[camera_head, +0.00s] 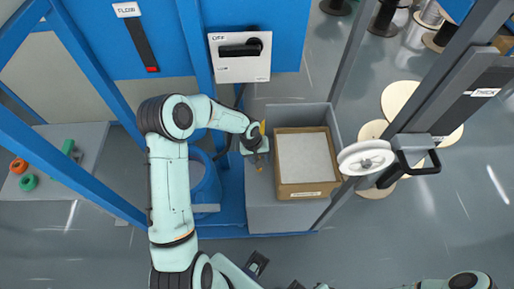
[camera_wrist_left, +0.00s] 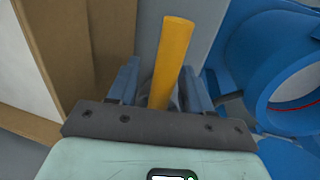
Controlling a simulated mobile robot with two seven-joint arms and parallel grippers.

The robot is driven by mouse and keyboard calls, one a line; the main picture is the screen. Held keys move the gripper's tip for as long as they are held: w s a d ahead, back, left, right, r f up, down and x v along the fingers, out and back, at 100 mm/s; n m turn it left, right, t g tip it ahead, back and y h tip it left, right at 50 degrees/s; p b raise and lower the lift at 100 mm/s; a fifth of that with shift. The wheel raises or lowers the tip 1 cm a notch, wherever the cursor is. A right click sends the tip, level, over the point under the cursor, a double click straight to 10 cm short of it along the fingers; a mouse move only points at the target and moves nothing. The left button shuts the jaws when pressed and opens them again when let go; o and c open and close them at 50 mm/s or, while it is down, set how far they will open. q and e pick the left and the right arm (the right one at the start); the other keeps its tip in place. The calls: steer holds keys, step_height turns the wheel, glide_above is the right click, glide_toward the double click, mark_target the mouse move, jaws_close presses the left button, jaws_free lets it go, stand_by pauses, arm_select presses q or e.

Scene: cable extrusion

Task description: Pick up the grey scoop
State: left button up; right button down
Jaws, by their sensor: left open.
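The scoop's yellow-orange handle (camera_wrist_left: 172,55) stands up between the fingers of my left gripper (camera_wrist_left: 161,78) in the left wrist view. A small grey part shows at the handle's lower end, but the rest of the scoop is hidden. My left gripper is open, one finger on each side of the handle; I cannot tell whether either touches it. In the head view my left gripper (camera_head: 257,158) is just left of the cardboard box, and the yellow handle (camera_head: 263,127) shows as a sliver by it.
A cardboard box (camera_head: 284,190) with pale contents sits on a grey surface (camera_head: 270,215), close right of my left gripper. A blue round container (camera_head: 205,185) is close on its left. Blue frame posts, a black-handled panel (camera_head: 240,70) and a white wheel (camera_head: 366,158) surround the spot.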

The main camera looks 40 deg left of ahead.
arm_select(q)
jaws_close()
steer(key=shift+r, duration=0.15)
